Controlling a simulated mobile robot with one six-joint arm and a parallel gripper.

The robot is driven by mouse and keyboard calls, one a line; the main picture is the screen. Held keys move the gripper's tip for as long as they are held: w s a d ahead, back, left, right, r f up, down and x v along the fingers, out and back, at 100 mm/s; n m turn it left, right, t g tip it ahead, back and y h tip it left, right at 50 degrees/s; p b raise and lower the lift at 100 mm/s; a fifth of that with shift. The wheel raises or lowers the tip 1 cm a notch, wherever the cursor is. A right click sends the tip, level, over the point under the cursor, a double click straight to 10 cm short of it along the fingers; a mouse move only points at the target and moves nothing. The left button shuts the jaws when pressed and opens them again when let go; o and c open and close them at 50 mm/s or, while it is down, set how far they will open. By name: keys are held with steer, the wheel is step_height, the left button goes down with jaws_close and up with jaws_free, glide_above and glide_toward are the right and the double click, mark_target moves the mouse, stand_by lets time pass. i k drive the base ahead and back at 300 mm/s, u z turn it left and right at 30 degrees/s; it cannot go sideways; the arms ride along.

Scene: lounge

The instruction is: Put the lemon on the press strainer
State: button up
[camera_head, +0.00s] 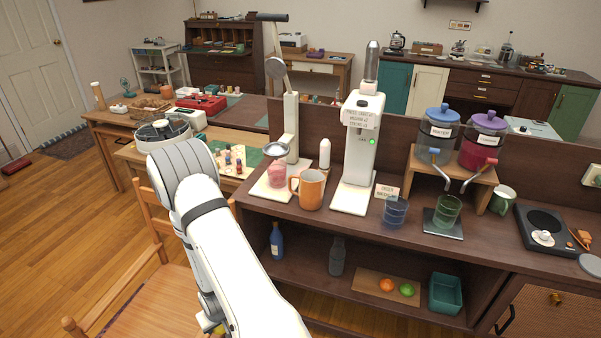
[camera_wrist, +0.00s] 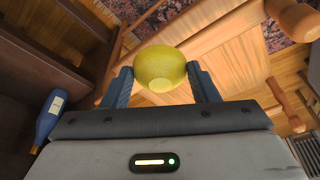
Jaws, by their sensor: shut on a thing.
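My gripper (camera_wrist: 160,73) is shut on the yellow lemon (camera_wrist: 160,66), with one dark finger on each side of it. In the head view only a small yellow piece of the lemon (camera_head: 205,323) shows beside my white arm, low by the wooden chair and below the counter top. The fingers are hidden there. The press (camera_head: 291,123) stands upright on the counter with its lever raised. Its round metal strainer (camera_head: 276,149) sits above a pink cup (camera_head: 277,174).
An orange mug (camera_head: 311,189) stands right of the pink cup. A blue bottle (camera_head: 277,241) is on the shelf below and shows in the wrist view (camera_wrist: 49,112). A wooden chair (camera_head: 160,300) stands close to my arm.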

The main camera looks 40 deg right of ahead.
mark_target(276, 148)
steer(key=u, duration=1.5)
steer(key=i, duration=0.1)
steer(key=z, duration=2.75)
